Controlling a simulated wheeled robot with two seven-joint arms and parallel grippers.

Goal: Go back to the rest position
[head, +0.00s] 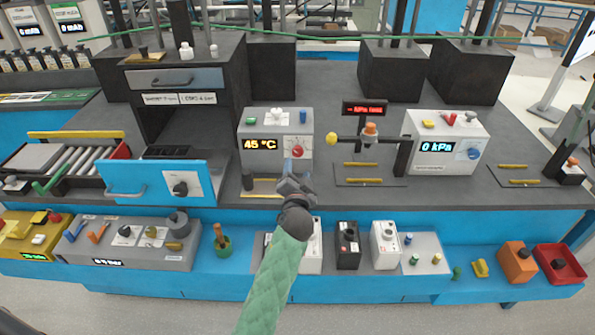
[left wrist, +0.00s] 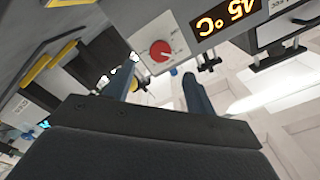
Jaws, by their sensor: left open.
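My left gripper (head: 297,181) is at the front of the worktop, just below the grey 45 °C unit (head: 255,127) with its red knob (head: 299,149). My green-sleeved arm reaches up to it from the bottom of the head view. In the left wrist view the two fingers (left wrist: 163,88) stand apart with nothing held between them. The red knob (left wrist: 160,51) and the 45 °C display (left wrist: 227,25) show beyond the fingertips. Whether the fingers touch the unit is hard to tell, but a gap shows before the knob. My right gripper does not show.
The lower blue ledge (head: 340,285) holds several small boxes and a red tray (head: 574,279). Open floor lies right.

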